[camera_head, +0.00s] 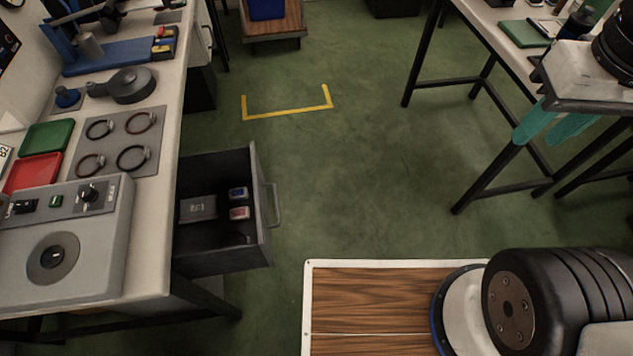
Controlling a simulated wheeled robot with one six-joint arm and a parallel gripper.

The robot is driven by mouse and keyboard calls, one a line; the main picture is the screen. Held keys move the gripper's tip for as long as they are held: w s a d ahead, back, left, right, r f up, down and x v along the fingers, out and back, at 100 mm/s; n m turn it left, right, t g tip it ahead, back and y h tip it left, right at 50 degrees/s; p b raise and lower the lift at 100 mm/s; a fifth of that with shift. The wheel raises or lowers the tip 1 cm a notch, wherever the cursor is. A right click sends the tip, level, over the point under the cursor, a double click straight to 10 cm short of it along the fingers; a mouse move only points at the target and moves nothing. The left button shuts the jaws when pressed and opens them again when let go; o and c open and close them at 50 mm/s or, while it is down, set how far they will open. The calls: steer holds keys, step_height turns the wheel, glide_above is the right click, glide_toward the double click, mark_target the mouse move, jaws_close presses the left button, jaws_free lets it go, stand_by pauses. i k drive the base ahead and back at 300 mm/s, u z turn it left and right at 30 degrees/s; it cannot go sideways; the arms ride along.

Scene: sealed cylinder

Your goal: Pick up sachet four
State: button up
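I cannot make out which thing is sachet four; no readable number shows on any small packet. An open dark drawer (225,255) under the left bench holds a grey flat box (198,208), a small blue-and-white item (238,194) and a small red-and-white item (239,213). A dark thing lies in shadow near the drawer's front and is hard to tell. A black ribbed part of my own arm shows at the lower right.
The left bench holds a grey control box (108,240), a green tray (47,135), a red tray (32,174) and a grey mat (148,124) with several rings. A right bench (487,14) stands opposite. Green floor (345,170) between them is clear, with yellow tape (287,112).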

mark_target(237, 193)
steer(key=z, duration=0.95)
steer(key=i, duration=0.85)
steer(key=u, duration=2.85)
